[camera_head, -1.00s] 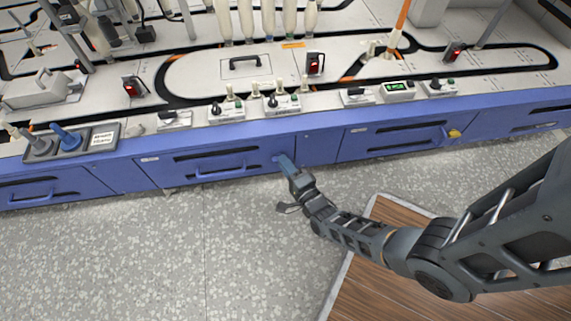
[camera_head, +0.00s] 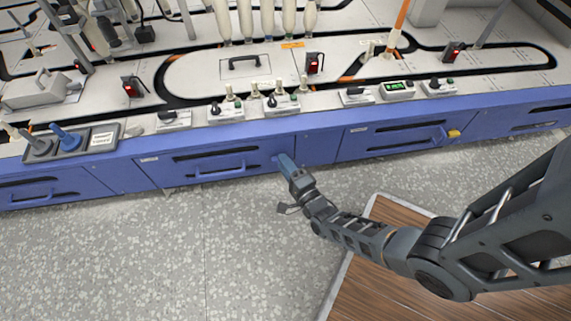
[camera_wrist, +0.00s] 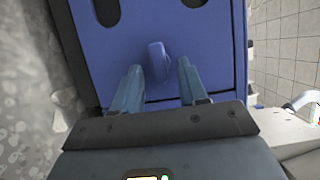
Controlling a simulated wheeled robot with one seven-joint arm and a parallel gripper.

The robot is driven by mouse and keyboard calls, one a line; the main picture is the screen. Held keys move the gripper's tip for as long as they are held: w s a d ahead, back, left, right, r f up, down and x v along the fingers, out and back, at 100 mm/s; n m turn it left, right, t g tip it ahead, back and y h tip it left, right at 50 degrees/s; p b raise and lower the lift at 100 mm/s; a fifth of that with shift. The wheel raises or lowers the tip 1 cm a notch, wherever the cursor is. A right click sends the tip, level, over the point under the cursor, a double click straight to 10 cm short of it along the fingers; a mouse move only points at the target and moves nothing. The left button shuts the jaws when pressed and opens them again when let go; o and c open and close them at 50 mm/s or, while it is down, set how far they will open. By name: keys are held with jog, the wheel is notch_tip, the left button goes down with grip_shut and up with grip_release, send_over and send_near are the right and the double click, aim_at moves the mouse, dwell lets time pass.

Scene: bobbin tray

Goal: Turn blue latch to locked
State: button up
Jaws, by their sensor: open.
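The blue latch (camera_wrist: 158,62) shows in the wrist view as a rounded blue knob on the blue drawer front (camera_wrist: 205,50). It lies just beyond and between the two fingertips of my gripper (camera_wrist: 158,75). The fingers are apart with a gap between them, and I cannot tell whether they touch the latch. In the head view my gripper (camera_head: 283,160) is at the drawer front (camera_head: 215,161), at its right end, and covers most of the latch.
A yellow latch (camera_head: 454,133) sits on the drawer to the right. A drawer handle (camera_head: 220,172) sticks out to the left of my gripper. Control boxes (camera_head: 282,104) line the counter above. A wooden platform (camera_head: 385,290) lies on the floor under my arm.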

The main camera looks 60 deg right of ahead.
jog(key=p+v, duration=0.1)
jog(key=v, duration=0.6)
jog(key=shift+s+p, duration=0.25)
jog(key=shift+p, duration=0.15)
jog(key=shift+a, duration=0.1)
jog(key=s+a+r+n+y, duration=0.3)
jog(key=s+a+r+n, duration=0.2)
jog(key=r+n, duration=0.5)
jog(key=s+a+r+n+y, duration=0.3)
jog(key=s+a+r+n, duration=0.2)
jog(key=r, duration=0.8)
jog(key=s+a+r+n+y, duration=0.3)
jog(key=s+a+r+n, duration=0.4)
jog(key=r, duration=0.5)
notch_tip(320, 180, up, 36)
jog(key=w+n+p, duration=0.1)
jog(key=n+p, duration=0.1)
jog(key=p, duration=3.1)
jog(key=shift+w+d+g, duration=0.3)
jog(key=shift+d+g, duration=0.1)
jog(key=shift+d, duration=0.1)
jog(key=shift+f, duration=0.1)
